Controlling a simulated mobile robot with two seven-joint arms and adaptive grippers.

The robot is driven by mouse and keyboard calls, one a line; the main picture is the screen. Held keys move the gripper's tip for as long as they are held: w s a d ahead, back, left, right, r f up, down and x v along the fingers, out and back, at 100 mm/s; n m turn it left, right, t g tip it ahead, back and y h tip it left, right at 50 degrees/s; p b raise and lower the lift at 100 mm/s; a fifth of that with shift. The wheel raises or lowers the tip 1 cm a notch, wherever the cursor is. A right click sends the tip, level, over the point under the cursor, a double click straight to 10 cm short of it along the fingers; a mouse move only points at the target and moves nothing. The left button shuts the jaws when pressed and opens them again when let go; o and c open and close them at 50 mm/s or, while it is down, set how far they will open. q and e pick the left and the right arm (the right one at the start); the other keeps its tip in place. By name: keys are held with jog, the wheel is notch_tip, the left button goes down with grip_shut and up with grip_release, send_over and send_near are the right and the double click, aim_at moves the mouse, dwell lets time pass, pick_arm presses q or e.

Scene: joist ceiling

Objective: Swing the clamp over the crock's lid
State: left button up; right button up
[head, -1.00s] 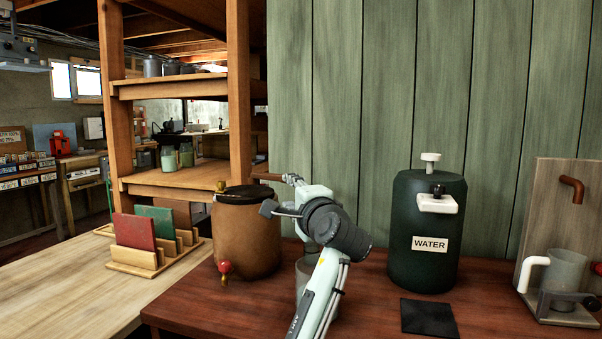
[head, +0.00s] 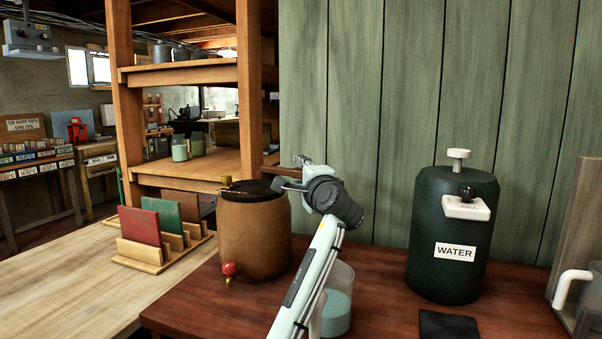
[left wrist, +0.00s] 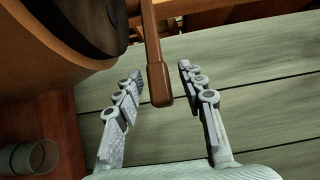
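The brown crock (head: 254,238) with a dark lid (head: 258,187) stands on the red-brown table. A brass post (head: 227,181) rises at its left rim. In the left wrist view, the lid (left wrist: 92,22) and crock wall (left wrist: 40,60) fill the upper left. The clamp's brown handle (left wrist: 158,85) reaches down between the fingers of my left gripper (left wrist: 160,72), which is open with gaps on both sides of the handle. In the head view, my left gripper (head: 290,174) is at the crock's right rear rim. Most of the clamp's bar is hard to make out. My right gripper is not in view.
A clear beaker with teal contents (head: 338,308) stands close to my left arm. A green WATER tank (head: 450,275) and a dark mat (head: 448,326) are to the right. A wooden rack with coloured panels (head: 160,260) is left of the crock. The green plank wall (head: 400,100) is behind.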

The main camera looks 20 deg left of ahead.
pick_arm(q)
jog(key=shift+c, duration=0.5)
grip_shut()
jog(key=shift+s+a+m+t+h, duration=0.2)
jog(key=shift+s+m+t+h, duration=0.2)
jog(key=shift+h, duration=0.2)
jog(key=shift+s+a+m+t+h, duration=0.2)
jog(key=shift+s+m+t+h, duration=0.1)
jog(key=shift+s+m+h, duration=0.25)
jog(key=shift+s+a+m+t+h, duration=0.1)
jog(key=shift+s+m+t+h, duration=0.15)
jog(key=shift+h, duration=0.25)
jog(key=shift+s+m+t+h, duration=0.15)
jog(key=shift+m+h, duration=0.15)
jog(key=shift+h, duration=0.15)
jog(key=shift+o, duration=0.5)
grip_release()
jog(key=shift+w, duration=0.15)
